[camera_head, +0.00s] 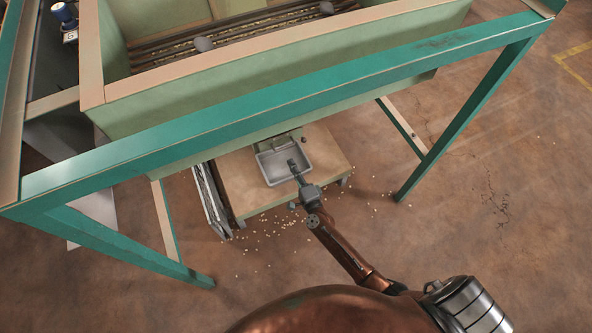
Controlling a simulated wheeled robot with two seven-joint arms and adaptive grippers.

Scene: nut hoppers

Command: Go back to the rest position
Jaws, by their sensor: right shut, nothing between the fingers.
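My right gripper (293,166) reaches in from the lower right, its arm stretched forward. It is shut and empty, with its fingertips over the grey metal tray (272,176). I cannot tell whether the fingertips touch the tray. The tray sits at the far part of a low tan platform (262,193), beneath the green hopper (240,85). My left gripper is out of view.
A teal frame (330,93) stands around the hopper, with legs at left and right (460,125). A metal conveyor-like side (211,199) flanks the platform. Small pale nuts (290,224) are scattered on the brown floor. The floor at right (500,240) is clear.

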